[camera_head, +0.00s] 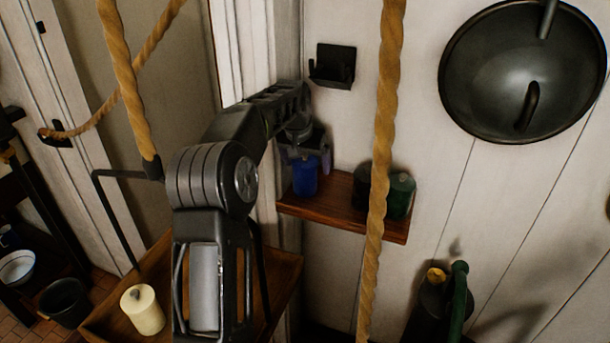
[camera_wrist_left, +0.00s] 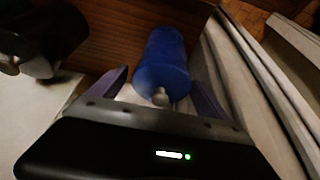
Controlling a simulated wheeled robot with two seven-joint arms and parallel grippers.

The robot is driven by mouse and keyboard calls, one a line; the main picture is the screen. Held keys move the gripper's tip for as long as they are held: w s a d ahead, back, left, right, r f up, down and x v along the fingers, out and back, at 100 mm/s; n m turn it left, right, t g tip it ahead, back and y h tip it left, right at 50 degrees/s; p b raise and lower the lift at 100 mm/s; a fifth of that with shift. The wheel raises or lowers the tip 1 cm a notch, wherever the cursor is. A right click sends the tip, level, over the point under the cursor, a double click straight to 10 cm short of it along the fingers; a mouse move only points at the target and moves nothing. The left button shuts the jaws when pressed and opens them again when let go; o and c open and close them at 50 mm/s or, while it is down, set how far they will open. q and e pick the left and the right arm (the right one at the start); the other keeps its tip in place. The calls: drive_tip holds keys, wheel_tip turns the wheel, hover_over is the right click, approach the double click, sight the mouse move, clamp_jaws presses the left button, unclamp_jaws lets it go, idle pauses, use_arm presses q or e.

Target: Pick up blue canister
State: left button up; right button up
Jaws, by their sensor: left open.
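The blue canister (camera_head: 305,176) stands at the left end of a small wooden wall shelf (camera_head: 340,205) in the head view. My left gripper (camera_head: 308,158) is right above and around it, partly hiding its top. In the left wrist view the blue canister (camera_wrist_left: 162,62), with a pale knob on its lid, lies between the two purple fingers of the left gripper (camera_wrist_left: 160,88). The fingers are open, with a gap visible on the left side; whether the right finger touches it I cannot tell. My right gripper is not in view.
A dark canister (camera_head: 361,186) and a green canister (camera_head: 400,194) stand further right on the shelf. Ropes hang in front, one before the shelf (camera_head: 383,150). A cream canister (camera_head: 142,309) stands in a wooden tray (camera_head: 100,331) below. A wall holder (camera_head: 332,66) is above.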

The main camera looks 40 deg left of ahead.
use_arm(q)
drive_tip(key=shift+r, duration=0.1)
clamp_jaws()
idle(0.9)
